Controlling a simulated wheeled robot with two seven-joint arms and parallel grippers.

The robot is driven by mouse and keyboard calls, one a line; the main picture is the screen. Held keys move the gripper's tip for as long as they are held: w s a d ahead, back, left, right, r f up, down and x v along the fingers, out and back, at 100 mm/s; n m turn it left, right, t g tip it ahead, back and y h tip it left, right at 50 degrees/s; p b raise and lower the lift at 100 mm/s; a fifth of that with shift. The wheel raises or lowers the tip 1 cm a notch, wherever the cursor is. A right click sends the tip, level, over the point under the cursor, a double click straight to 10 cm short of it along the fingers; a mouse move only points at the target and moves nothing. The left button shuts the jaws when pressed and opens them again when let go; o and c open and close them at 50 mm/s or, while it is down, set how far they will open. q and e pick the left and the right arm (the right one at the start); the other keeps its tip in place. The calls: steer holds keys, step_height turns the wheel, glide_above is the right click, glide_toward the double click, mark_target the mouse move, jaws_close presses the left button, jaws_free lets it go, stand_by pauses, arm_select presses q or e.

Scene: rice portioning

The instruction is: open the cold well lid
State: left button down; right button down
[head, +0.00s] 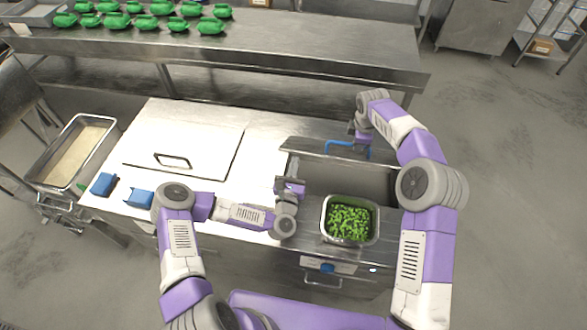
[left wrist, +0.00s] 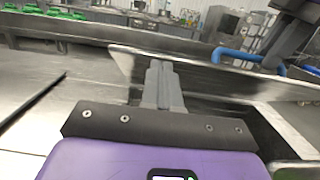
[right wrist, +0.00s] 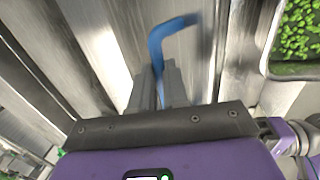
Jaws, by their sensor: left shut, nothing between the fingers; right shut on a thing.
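The metal cold well lid (head: 310,149) is tilted up along the far side of the open well (head: 375,182). Its blue bar handle (head: 334,144) faces up. My right gripper (head: 356,141) is shut on this handle; in the right wrist view the blue handle (right wrist: 172,33) passes between the fingers (right wrist: 157,82). My left gripper (head: 292,163) is shut and empty at the left edge of the well. In the left wrist view its closed fingers (left wrist: 161,82) point toward the lid (left wrist: 190,73); I cannot tell whether they touch it.
A metal pan of green pieces (head: 349,220) sits at the well's near side. Blue blocks (head: 104,184) lie on the counter's left. Green bowls (head: 116,20) stand on the back table.

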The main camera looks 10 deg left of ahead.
steer(key=shift+w+d+f, duration=0.1)
steer(key=shift+d+f, duration=0.05)
steer(key=shift+f, duration=0.1)
arm_select(q)
steer(key=shift+w+r, duration=0.45)
steer(key=shift+r, duration=0.25)
steer(key=shift+w, duration=0.1)
arm_select(e)
steer(key=c, duration=1.4)
jaws_free()
arm_select(q)
steer(key=shift+w+f, duration=0.2)
arm_select(e)
steer(key=shift+o, duration=1.4)
steer(key=shift+w, duration=0.2)
steer(key=shift+r, duration=0.15)
